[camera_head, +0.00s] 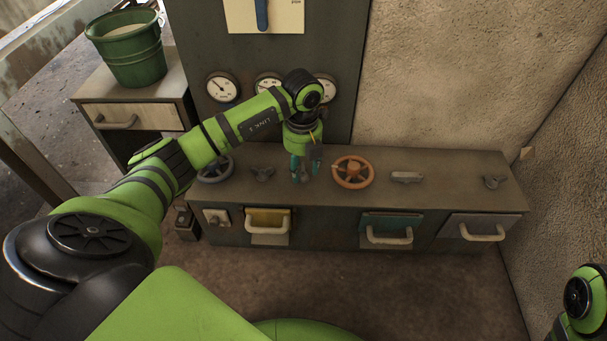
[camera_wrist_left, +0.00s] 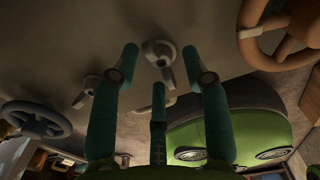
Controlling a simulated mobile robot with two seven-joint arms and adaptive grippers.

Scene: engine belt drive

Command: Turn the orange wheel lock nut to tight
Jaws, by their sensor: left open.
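The orange wheel (camera_head: 352,172) sits on the bench top, just right of my left gripper (camera_head: 304,172). It also shows at the upper right of the left wrist view (camera_wrist_left: 275,30). A grey winged nut (camera_wrist_left: 160,52) beside the orange wheel shows between my left fingers in the wrist view; it appears to be the orange wheel lock nut. In the head view my left gripper mostly hides it. The left gripper's teal fingers are spread and point down over the bench, apart from the nut as far as I can tell. My right gripper is out of view.
Left of the gripper are another winged nut (camera_head: 262,174) and a grey wheel (camera_head: 215,168). Right of the orange wheel are a light grey handle (camera_head: 406,177) and a small knob (camera_head: 494,181). Gauges (camera_head: 222,87) hang behind. Drawers line the bench front.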

